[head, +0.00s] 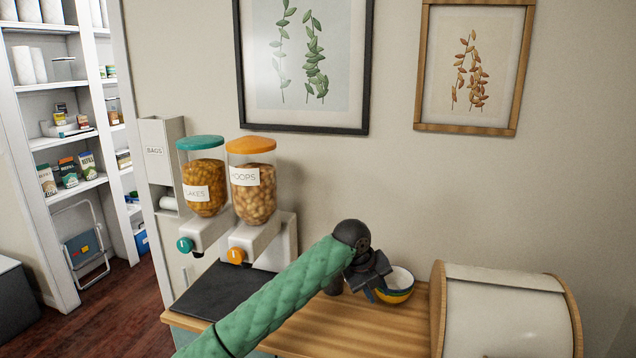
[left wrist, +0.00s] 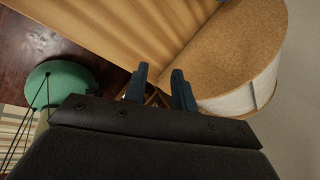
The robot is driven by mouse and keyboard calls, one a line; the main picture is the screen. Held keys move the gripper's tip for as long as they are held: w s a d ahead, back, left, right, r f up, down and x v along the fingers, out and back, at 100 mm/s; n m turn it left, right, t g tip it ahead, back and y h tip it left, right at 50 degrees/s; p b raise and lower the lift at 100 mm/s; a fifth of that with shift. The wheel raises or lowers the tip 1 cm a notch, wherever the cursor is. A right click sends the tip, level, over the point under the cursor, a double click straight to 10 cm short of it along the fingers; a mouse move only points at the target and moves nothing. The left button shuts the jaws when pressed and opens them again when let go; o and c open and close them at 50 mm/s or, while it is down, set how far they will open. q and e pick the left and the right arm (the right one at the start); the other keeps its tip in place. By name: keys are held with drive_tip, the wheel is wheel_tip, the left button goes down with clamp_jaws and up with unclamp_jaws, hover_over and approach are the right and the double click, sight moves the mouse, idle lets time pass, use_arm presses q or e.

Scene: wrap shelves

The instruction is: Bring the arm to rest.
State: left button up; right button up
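My left arm reaches in from the lower left in the head view, in a green quilted sleeve. Its dark gripper (head: 371,277) is over the wooden counter (head: 420,318), in front of a small stack of bowls (head: 403,281) and partly hiding them. I cannot tell from this view whether it touches them. In the left wrist view the two fingers of the left gripper (left wrist: 159,70) stand apart, with no held object visible between them. My right gripper is in neither view.
A bread bin (head: 508,318) stands right of the gripper; it also shows in the left wrist view (left wrist: 240,50). Two dispensers, teal-lidded (head: 204,185) and orange-lidded (head: 252,190), stand behind the arm. A black mat (head: 215,289) lies left. Shelves (head: 60,140) stand farther left.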

use_arm(q)
drive_tip(key=s+a+f+n+t, duration=0.1)
drive_tip(key=s+a+f+n, duration=0.6)
drive_tip(key=s+f+n, duration=0.15)
drive_tip(key=s+a+f+n, duration=0.6)
drive_tip(key=s+f+n, duration=0.1)
drive_tip(key=s+f, duration=0.3)
drive_tip(key=s+a+f+n+y, duration=0.25)
drive_tip(key=s+a+n, duration=0.55)
drive_tip(key=s+a, duration=0.45)
drive_tip(key=s+a+f+n+y, duration=0.2)
drive_tip(key=s+a+f+n, duration=0.2)
drive_tip(key=s+a+n, duration=0.6)
wheel_tip(320, 180, down, 22)
drive_tip(key=s+m, duration=0.1)
drive_tip(key=m, duration=0.2)
drive_tip(key=s+d+f, duration=0.1)
drive_tip(key=s+f, duration=0.2)
drive_tip(key=f, duration=0.8)
drive_tip(key=s+f+g, duration=0.1)
drive_tip(key=s+f, duration=0.3)
drive_tip(key=f, duration=0.7)
drive_tip(key=shift+s+d, duration=0.2)
drive_tip(key=shift+d, duration=0.2)
drive_tip(key=shift+f+h, duration=0.1)
drive_tip(key=shift+h, duration=0.15)
drive_tip(key=shift+w, duration=0.1)
